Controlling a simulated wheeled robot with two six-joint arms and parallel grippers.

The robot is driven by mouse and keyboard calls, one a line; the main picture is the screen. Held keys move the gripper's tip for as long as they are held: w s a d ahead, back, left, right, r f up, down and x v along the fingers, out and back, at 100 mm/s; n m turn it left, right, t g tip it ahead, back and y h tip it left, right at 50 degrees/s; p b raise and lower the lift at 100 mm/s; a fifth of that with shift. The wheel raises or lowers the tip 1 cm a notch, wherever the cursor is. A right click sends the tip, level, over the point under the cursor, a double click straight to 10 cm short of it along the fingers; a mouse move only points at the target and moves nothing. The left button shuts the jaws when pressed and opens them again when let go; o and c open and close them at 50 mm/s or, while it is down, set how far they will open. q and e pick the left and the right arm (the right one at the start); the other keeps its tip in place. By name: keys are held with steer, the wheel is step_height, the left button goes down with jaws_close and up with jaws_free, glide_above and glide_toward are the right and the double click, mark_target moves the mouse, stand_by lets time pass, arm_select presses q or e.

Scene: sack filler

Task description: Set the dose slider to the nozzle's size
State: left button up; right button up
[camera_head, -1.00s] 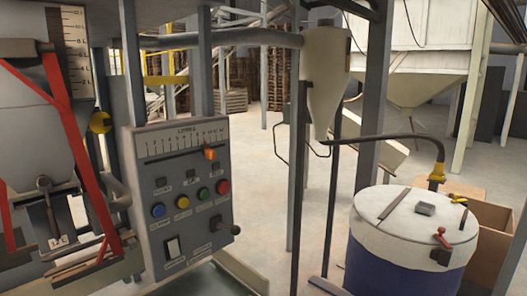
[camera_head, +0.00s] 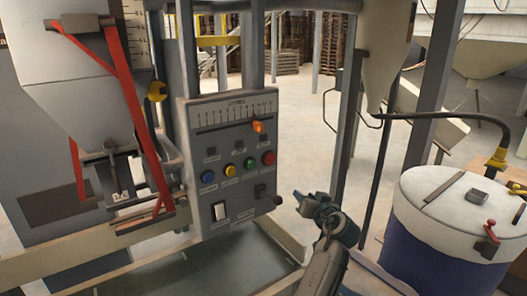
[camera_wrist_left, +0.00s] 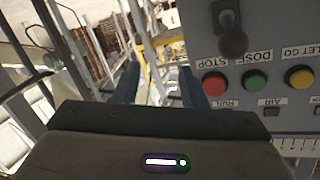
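The dose slider is an orange knob (camera_head: 258,126) under the LITRES scale (camera_head: 235,112) on the grey control panel (camera_head: 205,155). It sits towards the right end of the scale; the exact mark is too small to read. The filling nozzle (camera_head: 115,180) hangs at left under the pale hopper, between red bars; its small size label is not clearly legible.
Blue, yellow, green and red buttons (camera_head: 268,158) and a black-knobbed lever (camera_head: 276,199) sit below the slider; the lever is close to my left gripper. A white-topped blue drum (camera_head: 440,215) stands at right. Open floor shows behind the panel.

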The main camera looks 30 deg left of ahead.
arm_select(q)
steer(key=s+a+r+n+g+y, duration=0.1)
steer(key=s+r+n+y, duration=0.1)
steer(key=r, duration=0.6)
steer(key=s+a+r+n+g+y, duration=0.1)
steer(key=s+r+n, duration=0.2)
steer(key=r, duration=0.4)
steer(key=n+g+y+p, duration=0.1)
steer(key=n, duration=0.2)
glide_toward(262, 127)
steer(key=p+x, duration=0.3)
steer(key=x, duration=0.1)
steer(key=p+x, duration=0.3)
steer(key=x, duration=0.2)
steer(key=shift+r, duration=0.25)
steer(key=shift+w+a+f, duration=0.15)
steer(key=shift+w+a, duration=0.05)
steer(key=shift+a, duration=0.15)
jaws_close()
